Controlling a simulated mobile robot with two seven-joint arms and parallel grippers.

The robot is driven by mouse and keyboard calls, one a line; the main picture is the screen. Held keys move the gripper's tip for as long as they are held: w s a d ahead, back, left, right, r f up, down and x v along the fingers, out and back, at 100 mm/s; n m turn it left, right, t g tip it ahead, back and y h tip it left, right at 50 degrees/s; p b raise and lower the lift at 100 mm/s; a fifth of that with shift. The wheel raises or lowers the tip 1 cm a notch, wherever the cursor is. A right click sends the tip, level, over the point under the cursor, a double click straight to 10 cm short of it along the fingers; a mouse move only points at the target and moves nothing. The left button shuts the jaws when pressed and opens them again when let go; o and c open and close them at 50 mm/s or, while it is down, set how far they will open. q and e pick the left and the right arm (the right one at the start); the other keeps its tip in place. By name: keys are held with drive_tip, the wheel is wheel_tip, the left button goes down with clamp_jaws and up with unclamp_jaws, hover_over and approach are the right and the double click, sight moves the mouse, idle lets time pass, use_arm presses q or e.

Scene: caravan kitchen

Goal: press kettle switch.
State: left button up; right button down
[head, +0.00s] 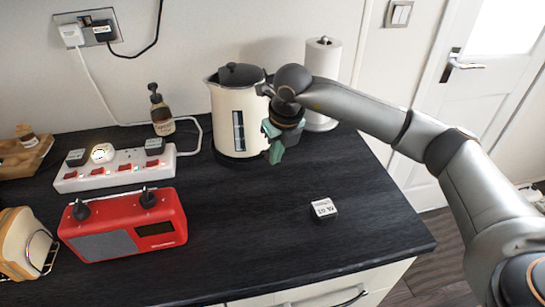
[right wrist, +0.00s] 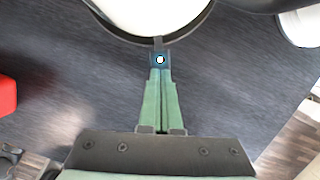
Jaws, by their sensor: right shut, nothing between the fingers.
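The cream kettle (head: 222,118) stands upright on its dark base at the back of the black worktop. It has a dark lid and a dark water window. In the right wrist view the lower kettle body (right wrist: 150,14) shows at the top. A small dark switch tab with a bright spot (right wrist: 160,58) sticks out from the kettle's base. My right gripper (head: 270,146) is beside the kettle's right side, with green fingers. In the right wrist view its fingers (right wrist: 160,72) are shut and empty, their tips at the switch. I cannot tell whether they touch it.
A red radio (head: 125,240), a white power strip (head: 120,182) and a soap bottle (head: 161,112) stand left of the kettle. A paper towel roll (head: 322,65) is behind my right arm. A small black-and-white block (head: 323,209) lies in front on mostly clear worktop.

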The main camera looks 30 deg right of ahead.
drive_tip(key=shift+s+d+r, duration=0.1)
drive_tip(key=shift+s+r, duration=0.1)
drive_tip(key=shift+s, duration=0.4)
drive_tip(key=shift+s+r, duration=0.2)
drive_tip(key=shift+s, duration=0.4)
drive_tip(key=v, duration=1.2)
drive_tip(key=shift+r, duration=0.25)
